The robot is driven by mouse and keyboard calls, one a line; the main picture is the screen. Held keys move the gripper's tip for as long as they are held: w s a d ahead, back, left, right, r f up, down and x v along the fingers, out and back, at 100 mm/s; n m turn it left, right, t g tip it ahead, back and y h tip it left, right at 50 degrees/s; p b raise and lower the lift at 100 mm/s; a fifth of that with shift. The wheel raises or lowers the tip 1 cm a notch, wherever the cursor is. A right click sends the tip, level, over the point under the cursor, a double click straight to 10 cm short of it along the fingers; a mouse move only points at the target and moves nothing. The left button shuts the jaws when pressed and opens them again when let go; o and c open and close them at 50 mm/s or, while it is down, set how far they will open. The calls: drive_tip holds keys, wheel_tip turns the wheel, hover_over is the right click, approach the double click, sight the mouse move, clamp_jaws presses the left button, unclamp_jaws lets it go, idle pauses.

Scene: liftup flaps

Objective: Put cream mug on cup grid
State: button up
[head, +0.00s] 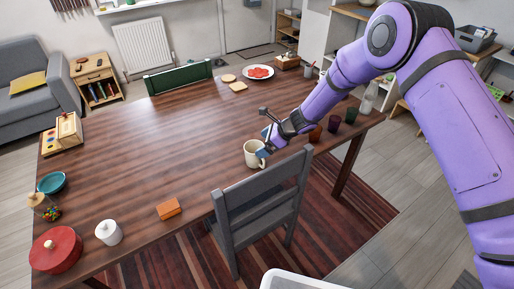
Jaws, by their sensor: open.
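The cream mug (251,154) stands upright on the dark wooden table (150,140), near its front edge and just behind the grey chair. Its handle points right, toward my gripper. My gripper (264,143) is open, with its blue-tipped fingers right beside the mug's handle side. I cannot tell whether the fingers touch the mug or reach around the handle. I cannot make out a cup grid in this view.
A grey chair (260,205) stands close in front of the mug. Dark cups (334,123) stand right of my gripper. An orange block (168,208), a white lidded jar (108,232) and a red pot (56,250) are at the front left. The table's middle is clear.

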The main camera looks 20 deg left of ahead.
drive_tip(key=v, duration=0.7)
drive_tip(key=shift+d+r, duration=0.1)
drive_tip(key=s+d+r+n+t+h, duration=0.1)
drive_tip(key=s+d+r+n, duration=0.2)
drive_tip(key=d+r, duration=0.55)
drive_tip(key=s+d+r+n+h, duration=0.1)
drive_tip(key=s+d+r+n, duration=0.3)
drive_tip(key=r, duration=0.8)
drive_tip(key=s+d+r+n+t+h, duration=0.1)
drive_tip(key=s+d+r+n, duration=0.15)
drive_tip(key=d+r, duration=0.7)
drive_tip(key=s+d+r+n+t+h, duration=0.2)
drive_tip(key=s+d+r, duration=0.3)
drive_tip(key=s+d, duration=0.5)
drive_tip(key=s+d+r+n+t+h, duration=0.1)
drive_tip(key=s+d+r+n+h, duration=0.3)
drive_tip(key=s+d, duration=0.6)
drive_tip(key=s+r+n, duration=0.1)
drive_tip(key=s, duration=0.5)
drive_tip(key=shift+d+t, duration=0.4)
